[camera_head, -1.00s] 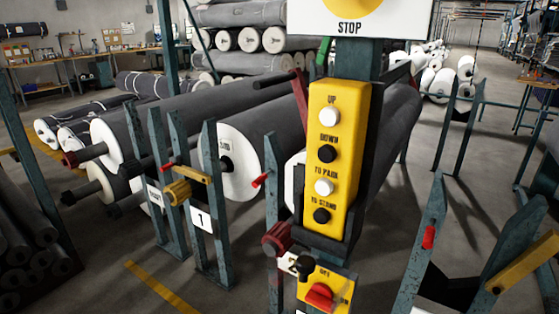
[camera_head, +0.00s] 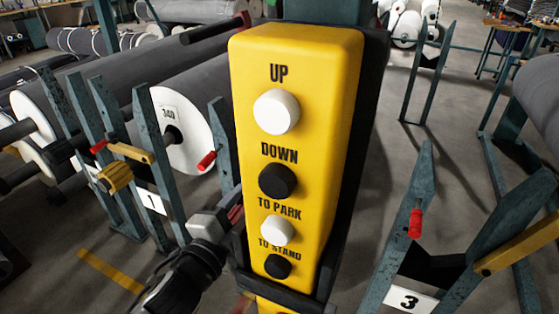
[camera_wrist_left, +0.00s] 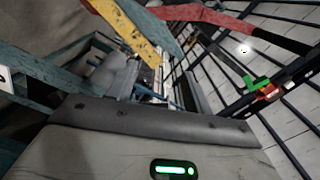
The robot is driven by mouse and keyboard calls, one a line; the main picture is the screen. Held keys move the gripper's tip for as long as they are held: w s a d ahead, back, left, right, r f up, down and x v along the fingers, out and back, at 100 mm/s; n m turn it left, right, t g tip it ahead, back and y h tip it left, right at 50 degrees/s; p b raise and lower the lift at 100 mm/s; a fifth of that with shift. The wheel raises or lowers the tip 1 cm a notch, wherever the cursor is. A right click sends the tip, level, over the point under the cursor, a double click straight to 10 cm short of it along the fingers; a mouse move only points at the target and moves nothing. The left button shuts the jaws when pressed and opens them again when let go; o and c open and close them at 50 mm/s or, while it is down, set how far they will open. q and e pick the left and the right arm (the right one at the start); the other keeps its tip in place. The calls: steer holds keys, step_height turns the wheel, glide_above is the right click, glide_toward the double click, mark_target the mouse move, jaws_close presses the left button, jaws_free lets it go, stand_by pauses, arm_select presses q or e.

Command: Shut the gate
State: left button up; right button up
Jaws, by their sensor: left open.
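I cannot tell for sure which part is the gate. A yellow bar (camera_head: 130,153) with a yellow knob lies across the top of the stand marked 1. Another yellow bar (camera_head: 515,248) slants up to the right at the stand marked 3. My left gripper (camera_head: 228,212) reaches up from the bottom, left of the yellow button box (camera_head: 295,150), its tips partly hidden by the box and close to a dark red part. It is open. In the left wrist view a yellow bar (camera_wrist_left: 128,32) and a red bar (camera_wrist_left: 225,18) lie beyond my grey wrist housing. My right gripper is not in view.
The button box on its post fills the middle, close to my left gripper. Large grey rolls (camera_head: 180,88) lie behind the stands at left. Blue-green uprights (camera_head: 405,230) stand at right. Open floor shows at lower left.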

arm_select(q)
steer(key=b+x, duration=0.1)
steer(key=x, duration=1.5)
steer(key=shift+w+d+r+m, duration=0.15)
steer(key=shift+d+r+m, duration=0.05)
steer(key=shift+r+m, duration=0.1)
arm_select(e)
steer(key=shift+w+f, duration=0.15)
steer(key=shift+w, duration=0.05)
arm_select(q)
jaws_close()
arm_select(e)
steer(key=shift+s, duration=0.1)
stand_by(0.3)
